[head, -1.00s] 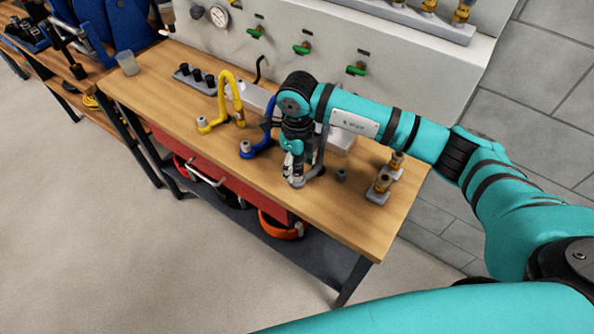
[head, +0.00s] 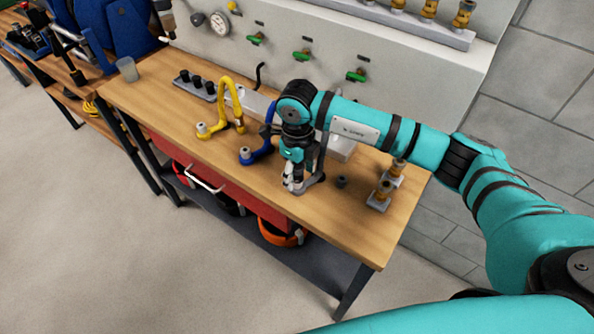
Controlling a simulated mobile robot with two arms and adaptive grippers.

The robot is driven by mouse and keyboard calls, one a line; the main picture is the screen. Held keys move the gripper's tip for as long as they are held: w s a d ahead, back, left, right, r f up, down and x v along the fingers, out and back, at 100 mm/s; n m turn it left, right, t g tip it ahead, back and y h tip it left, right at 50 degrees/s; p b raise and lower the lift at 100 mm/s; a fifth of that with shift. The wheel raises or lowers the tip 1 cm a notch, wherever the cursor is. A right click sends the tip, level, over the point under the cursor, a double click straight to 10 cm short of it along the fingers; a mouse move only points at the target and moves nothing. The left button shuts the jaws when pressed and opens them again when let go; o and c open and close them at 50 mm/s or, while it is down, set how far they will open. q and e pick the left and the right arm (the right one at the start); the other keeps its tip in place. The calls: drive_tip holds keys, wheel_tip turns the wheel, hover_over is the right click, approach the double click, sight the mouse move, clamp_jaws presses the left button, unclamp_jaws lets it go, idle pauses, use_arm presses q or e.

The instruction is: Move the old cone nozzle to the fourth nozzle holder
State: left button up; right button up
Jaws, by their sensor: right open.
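I cannot tell which nozzle is the old cone one. More brass nozzles (head: 429,9) sit on a grey rail (head: 415,28) on the back panel; its upper part is cut off, so I cannot single out the fourth holder. My right gripper (head: 292,182) is open, pointing down beside a grey stand (head: 312,184), left of the brass nozzles. Its arm hides part of the stand. My left gripper is not in view.
A small dark grey cylinder (head: 341,182) stands between the stand and the nozzles. Blue (head: 262,150) and yellow (head: 226,92) bent hoses are left of my gripper. A black-capped rack (head: 195,84) and a cup (head: 127,69) are farther left. The bench's front strip is clear.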

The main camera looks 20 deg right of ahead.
idle(0.6)
clamp_jaws()
idle(0.4)
drive_tip(key=shift+r, duration=0.15)
drive_tip(key=shift+w+r, duration=0.1)
drive_tip(key=shift+r, duration=0.25)
drive_tip(key=shift+r+p, duration=1.3)
drive_tip(key=shift+r, duration=1.25)
